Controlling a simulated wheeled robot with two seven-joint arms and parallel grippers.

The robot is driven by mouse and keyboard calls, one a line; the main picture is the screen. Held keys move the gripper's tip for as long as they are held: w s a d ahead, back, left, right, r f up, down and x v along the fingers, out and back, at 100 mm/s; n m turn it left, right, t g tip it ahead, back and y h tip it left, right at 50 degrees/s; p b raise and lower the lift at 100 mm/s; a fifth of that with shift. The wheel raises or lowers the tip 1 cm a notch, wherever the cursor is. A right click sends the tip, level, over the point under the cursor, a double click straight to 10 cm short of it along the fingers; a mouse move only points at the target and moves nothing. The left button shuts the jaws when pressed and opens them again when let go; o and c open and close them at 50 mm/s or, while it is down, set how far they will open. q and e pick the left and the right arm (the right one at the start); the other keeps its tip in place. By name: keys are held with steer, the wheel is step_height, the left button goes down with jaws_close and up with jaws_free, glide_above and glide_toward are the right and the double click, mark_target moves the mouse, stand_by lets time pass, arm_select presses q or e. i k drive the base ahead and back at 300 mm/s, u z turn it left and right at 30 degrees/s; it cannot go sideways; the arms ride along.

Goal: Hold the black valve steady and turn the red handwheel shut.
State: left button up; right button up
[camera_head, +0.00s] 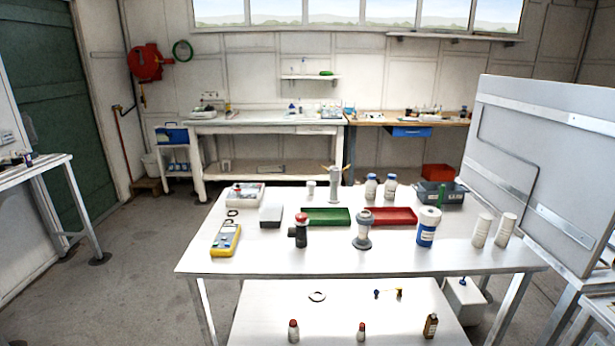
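The black valve (300,238) stands upright on the white table (270,262), left of the middle and near the front. The red handwheel (302,219) sits on top of it. A dark stub sticks out to the left from the valve's body. Nothing touches the valve or the handwheel. Neither of my grippers shows in the head view.
A grey stand-like fitting (362,230) is right of the valve, and a yellow meter (226,240) is left. Green (326,217) and red trays (391,217) lie behind. A blue-labelled container (428,227) stands further right. The table's front strip is clear.

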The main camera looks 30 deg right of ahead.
mark_target(300, 217)
steer(key=z, duration=0.4)
steer(key=i, duration=0.65)
steer(key=z, duration=0.45)
